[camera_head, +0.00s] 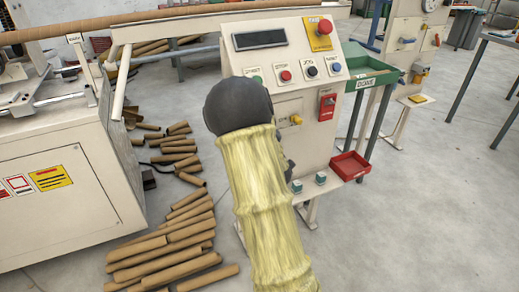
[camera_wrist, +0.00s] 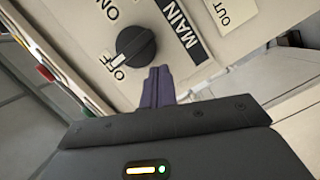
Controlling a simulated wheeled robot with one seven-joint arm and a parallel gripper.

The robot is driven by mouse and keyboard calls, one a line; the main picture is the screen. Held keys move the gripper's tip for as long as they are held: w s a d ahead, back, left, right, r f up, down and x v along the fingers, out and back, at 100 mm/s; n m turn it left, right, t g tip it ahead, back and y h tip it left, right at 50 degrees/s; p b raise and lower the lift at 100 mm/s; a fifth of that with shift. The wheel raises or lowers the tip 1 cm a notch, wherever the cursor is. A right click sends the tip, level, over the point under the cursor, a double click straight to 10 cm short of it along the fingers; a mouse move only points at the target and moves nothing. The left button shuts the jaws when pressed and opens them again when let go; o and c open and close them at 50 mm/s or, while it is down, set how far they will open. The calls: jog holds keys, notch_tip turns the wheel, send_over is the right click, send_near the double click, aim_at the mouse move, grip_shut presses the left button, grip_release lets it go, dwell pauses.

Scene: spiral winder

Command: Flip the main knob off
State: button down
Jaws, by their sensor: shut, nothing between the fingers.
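The main knob (camera_wrist: 136,47) is a black round knob on the cream panel in the wrist view. It sits between an ON label (camera_wrist: 109,10) above and an OFF label (camera_wrist: 117,68) below left. A white mark on the knob points toward OFF. The MAIN label (camera_wrist: 178,32) is to its right. My gripper (camera_wrist: 159,72) shows dark, narrow fingers pressed together, with nothing between them. Their tips are at the knob's lower right; I cannot tell whether they touch it. In the head view my arm covers the gripper and I cannot make out the main knob.
The control cabinet (camera_head: 290,65) carries several buttons, a red emergency button (camera_head: 324,28) and a red switch (camera_head: 328,106). A red tray (camera_head: 350,165) sticks out at its lower right. Cardboard tubes (camera_head: 180,250) lie on the floor at left.

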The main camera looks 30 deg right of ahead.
jog(key=s+a+b, duration=0.5)
jog(key=s+b, duration=0.3)
jog(key=s, duration=0.1)
jog(key=shift+s+a, duration=0.2)
jog(key=shift+a, duration=0.2)
jog(key=shift+f, duration=0.1)
dwell(0.6)
